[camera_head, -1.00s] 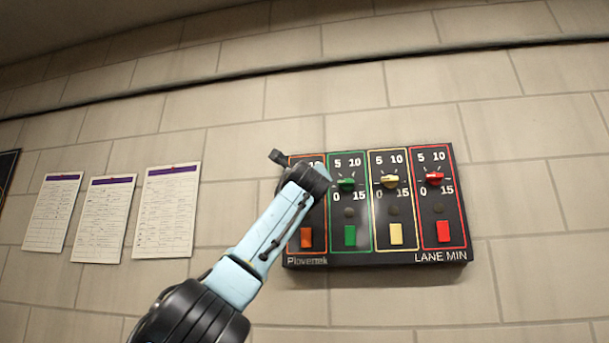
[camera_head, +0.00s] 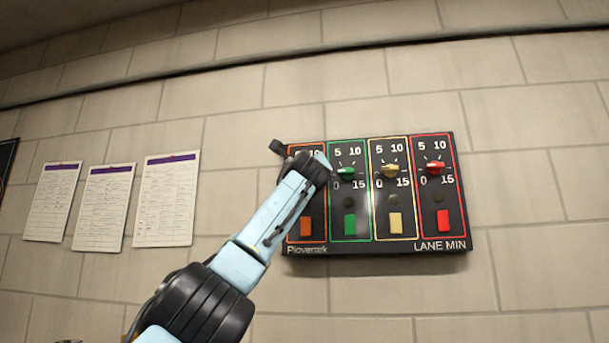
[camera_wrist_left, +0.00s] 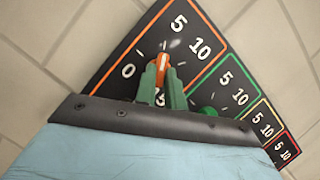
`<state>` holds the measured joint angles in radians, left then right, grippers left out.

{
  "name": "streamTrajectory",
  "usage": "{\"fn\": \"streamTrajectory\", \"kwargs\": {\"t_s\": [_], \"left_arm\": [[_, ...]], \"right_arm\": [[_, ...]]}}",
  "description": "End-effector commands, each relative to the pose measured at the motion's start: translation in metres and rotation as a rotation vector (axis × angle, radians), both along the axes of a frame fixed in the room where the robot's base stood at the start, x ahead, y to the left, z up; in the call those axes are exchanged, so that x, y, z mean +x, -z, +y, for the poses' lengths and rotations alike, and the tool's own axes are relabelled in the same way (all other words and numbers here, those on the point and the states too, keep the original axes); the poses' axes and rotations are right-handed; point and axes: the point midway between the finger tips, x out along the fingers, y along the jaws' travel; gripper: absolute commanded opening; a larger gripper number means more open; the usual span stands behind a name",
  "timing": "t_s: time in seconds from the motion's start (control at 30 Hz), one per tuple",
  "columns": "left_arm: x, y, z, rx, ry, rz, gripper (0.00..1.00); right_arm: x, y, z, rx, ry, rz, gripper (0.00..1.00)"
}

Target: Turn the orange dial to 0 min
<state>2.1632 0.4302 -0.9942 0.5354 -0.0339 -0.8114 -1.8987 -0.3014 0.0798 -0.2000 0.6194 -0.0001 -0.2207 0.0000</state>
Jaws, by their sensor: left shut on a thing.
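The orange dial (camera_wrist_left: 162,64) is on the black timer panel (camera_head: 375,250), in the orange-framed column at the far left. In the left wrist view its light tip points between the 0 and the 5, nearer the 5; the exact setting is hard to tell. My left gripper (camera_wrist_left: 163,78) is shut on the orange dial, its green fingers on either side of the knob. In the head view my wrist and gripper cover this dial and most of its numbers. The 15 is partly hidden behind the fingers. My right gripper is not in view.
The green dial (camera_head: 346,171) is close to the right of my left gripper. The yellow dial (camera_head: 389,171) and red dial (camera_head: 435,168) are farther right. Coloured buttons, such as the orange button (camera_head: 306,228), sit below. Paper sheets (camera_head: 166,200) hang on the wall left of the panel.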

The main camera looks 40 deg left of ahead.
Motion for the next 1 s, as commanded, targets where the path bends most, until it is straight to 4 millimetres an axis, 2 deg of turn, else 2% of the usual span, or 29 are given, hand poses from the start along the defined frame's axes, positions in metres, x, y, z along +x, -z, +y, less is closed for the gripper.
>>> {"fn": "streamTrajectory", "kwargs": {"t_s": [0.3,0.83,0.87,1.0], "left_arm": [[-0.0034,-0.0058,0.0008,-0.154,-0.003,-0.093,0.0],[-0.0022,-0.0045,-0.0014,-0.192,0.001,-0.114,0.0],[-0.0022,-0.0045,-0.0014,-0.192,0.001,-0.114,0.13],[-0.0016,-0.0035,-0.0013,-0.192,0.001,-0.112,0.32]], "right_arm": [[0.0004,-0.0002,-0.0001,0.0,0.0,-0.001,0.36],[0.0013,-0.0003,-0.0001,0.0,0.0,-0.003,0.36],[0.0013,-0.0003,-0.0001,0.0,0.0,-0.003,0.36],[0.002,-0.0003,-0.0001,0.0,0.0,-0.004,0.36]]}}
